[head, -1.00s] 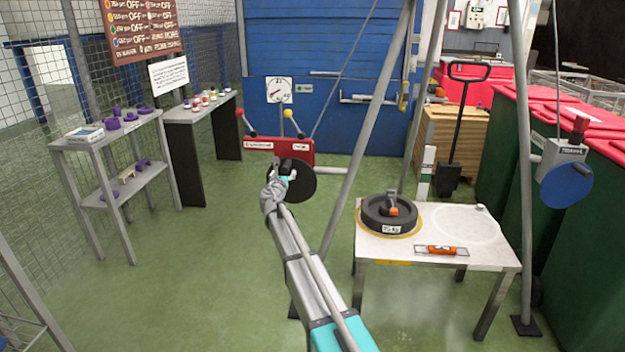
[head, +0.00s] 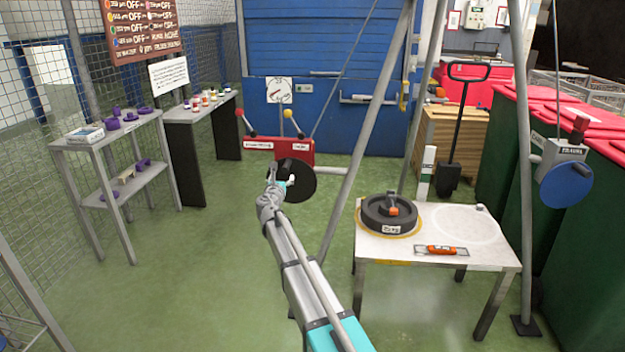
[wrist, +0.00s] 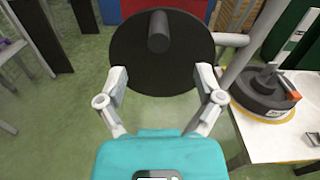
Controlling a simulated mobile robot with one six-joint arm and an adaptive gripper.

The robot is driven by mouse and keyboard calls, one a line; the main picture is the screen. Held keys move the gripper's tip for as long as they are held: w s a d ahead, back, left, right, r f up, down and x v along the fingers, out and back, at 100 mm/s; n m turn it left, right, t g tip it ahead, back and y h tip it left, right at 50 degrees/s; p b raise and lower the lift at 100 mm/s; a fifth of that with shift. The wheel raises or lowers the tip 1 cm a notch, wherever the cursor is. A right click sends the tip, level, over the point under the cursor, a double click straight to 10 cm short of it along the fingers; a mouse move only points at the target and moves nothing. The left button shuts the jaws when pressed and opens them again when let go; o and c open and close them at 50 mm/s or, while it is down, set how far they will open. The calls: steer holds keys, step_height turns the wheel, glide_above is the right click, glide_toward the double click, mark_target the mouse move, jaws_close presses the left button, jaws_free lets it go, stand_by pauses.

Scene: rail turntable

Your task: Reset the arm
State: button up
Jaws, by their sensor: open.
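My gripper (wrist: 160,90) is open in the wrist view, its two fingers spread apart with nothing between them. A black disc with a stub handle (wrist: 165,62) lies ahead of the fingertips, and the handle is not in the fingers' grasp. In the head view my gripper (head: 283,182) is at the end of my raised arm, in front of the black disc (head: 300,188). The gap between gripper and disc is hard to judge. The disc sits below a red box with two levers (head: 290,150).
A white table (head: 440,250) at right bears a dark round weight (head: 388,216) and an orange-and-grey level-like tool (head: 441,250). A shelf with purple items (head: 118,150) stands left. Green floor is clear between.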

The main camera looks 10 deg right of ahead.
steer(key=s+d+f+m+g+h, duration=0.1)
steer(key=s+d+f+m+g, duration=0.5)
steer(key=s+m, duration=0.4)
steer(key=s+d+f+m+g+h, duration=0.1)
steer(key=s+d+f+m+g, duration=0.25)
steer(key=s+d+m, duration=0.5)
steer(key=s+a+f+m+g+y, duration=0.25)
steer(key=s+m, duration=0.25)
steer(key=s, duration=0.4)
steer(key=s+a+f+m+g+y, duration=0.25)
steer(key=s+m, duration=0.25)
steer(key=s, duration=0.4)
steer(key=s+a+f+m+g+y, duration=0.1)
steer(key=s+f+m+g+y, duration=0.3)
steer(key=s, duration=0.5)
step_height(320, 180, up, 27)
steer(key=t+h+p, duration=0.1)
steer(key=p, duration=2.6)
steer(key=shift+w+m, duration=0.15)
steer(key=shift+m, duration=0.2)
